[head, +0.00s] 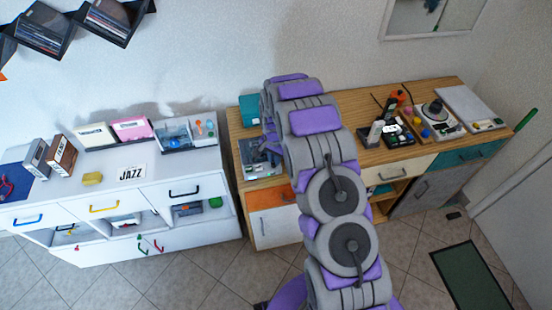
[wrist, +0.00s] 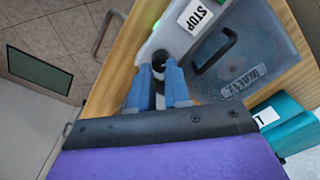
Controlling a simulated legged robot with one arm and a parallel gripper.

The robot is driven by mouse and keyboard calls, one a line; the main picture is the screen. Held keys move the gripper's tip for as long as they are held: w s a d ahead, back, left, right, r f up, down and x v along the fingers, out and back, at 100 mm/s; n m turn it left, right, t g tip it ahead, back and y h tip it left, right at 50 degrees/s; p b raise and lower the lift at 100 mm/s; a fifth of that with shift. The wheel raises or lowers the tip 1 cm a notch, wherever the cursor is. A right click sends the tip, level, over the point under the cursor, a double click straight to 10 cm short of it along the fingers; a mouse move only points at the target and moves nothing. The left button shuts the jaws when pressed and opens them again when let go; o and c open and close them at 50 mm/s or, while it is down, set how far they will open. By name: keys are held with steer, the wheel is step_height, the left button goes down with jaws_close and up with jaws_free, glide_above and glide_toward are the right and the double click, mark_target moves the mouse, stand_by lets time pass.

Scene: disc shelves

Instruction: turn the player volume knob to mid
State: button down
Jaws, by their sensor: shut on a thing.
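The player (wrist: 172,38) is a pale device on the wooden cabinet, with a STOP label and a clear cover over a labelled disc. It also shows in the head view (head: 247,151), partly hidden by my arm. The dark volume knob (wrist: 155,57) stands at the player's near-left part in the wrist view. My gripper (wrist: 160,72) has its two blue fingers on either side of the knob, shut on it. In the head view, my gripper (head: 268,148) is a small dark shape over the player. The knob's pointer and any volume marks cannot be made out.
A teal box (head: 249,108) stands behind the player, near my gripper in the wrist view. A black handle (wrist: 214,50) rises from the clear cover. A turntable (head: 436,112) and small items stand farther right. A white cabinet (head: 100,190) stands left.

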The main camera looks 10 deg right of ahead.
steer(key=s+f+g, duration=0.1)
steer(key=s+f, duration=0.1)
steer(key=f, duration=0.1)
steer(key=shift+s+a, duration=0.15)
steer(key=shift+s, duration=0.2)
steer(key=c, duration=1.1)
jaws_free()
steer(key=shift+r, duration=0.15)
steer(key=shift+o, duration=0.8)
step_height(320, 180, up, 14)
steer(key=w+p, duration=0.1)
steer(key=w, duration=0.1)
steer(key=shift+a+t, duration=0.35)
steer(key=shift+t, duration=0.05)
step_height(320, 180, up, 6)
glide_above(272, 164)
steer(key=shift+d, duration=0.3)
